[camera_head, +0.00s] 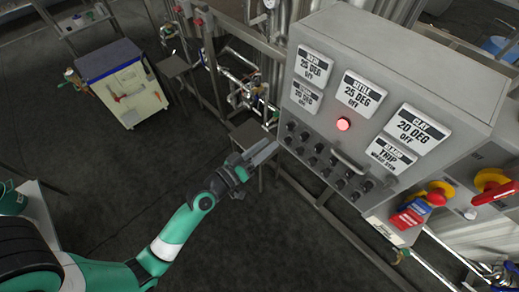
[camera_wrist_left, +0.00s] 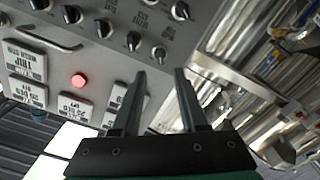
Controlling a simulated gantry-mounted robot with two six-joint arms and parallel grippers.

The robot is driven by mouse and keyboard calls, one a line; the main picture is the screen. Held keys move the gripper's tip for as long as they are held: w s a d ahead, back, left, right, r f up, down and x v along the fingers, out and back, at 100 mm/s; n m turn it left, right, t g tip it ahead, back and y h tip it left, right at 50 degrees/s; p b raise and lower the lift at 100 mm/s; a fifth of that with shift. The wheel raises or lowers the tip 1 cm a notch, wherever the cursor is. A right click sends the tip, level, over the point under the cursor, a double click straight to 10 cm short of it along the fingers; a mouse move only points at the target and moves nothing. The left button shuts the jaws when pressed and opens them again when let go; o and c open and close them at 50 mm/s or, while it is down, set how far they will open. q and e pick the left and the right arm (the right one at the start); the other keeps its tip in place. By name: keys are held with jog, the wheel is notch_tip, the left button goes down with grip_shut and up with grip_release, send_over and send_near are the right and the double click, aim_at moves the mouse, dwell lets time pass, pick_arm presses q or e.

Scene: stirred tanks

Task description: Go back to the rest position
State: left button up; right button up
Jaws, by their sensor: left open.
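My left gripper (camera_head: 262,153) is in front of the lower left edge of a grey control panel (camera_head: 380,42) in the head view. Its two fingers are apart with nothing between them. In the left wrist view the open gripper (camera_wrist_left: 160,85) points toward the black knobs (camera_wrist_left: 132,41) on the panel face. I cannot tell whether a fingertip touches a knob. A lit red lamp (camera_head: 343,124) sits among white label plates (camera_head: 361,94), which read settings such as "SETTLE 25 DEG Off". My right gripper is not in view.
Pipes and valves (camera_head: 238,80) stand behind my gripper. A grey-white cabinet (camera_head: 123,82) is at the upper left. Dark floor (camera_head: 120,165) lies open at left.

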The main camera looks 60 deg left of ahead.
pick_arm(q)
jog(key=s, duration=0.3)
jog(key=shift+d, duration=0.2)
jog(key=shift+w, duration=0.1)
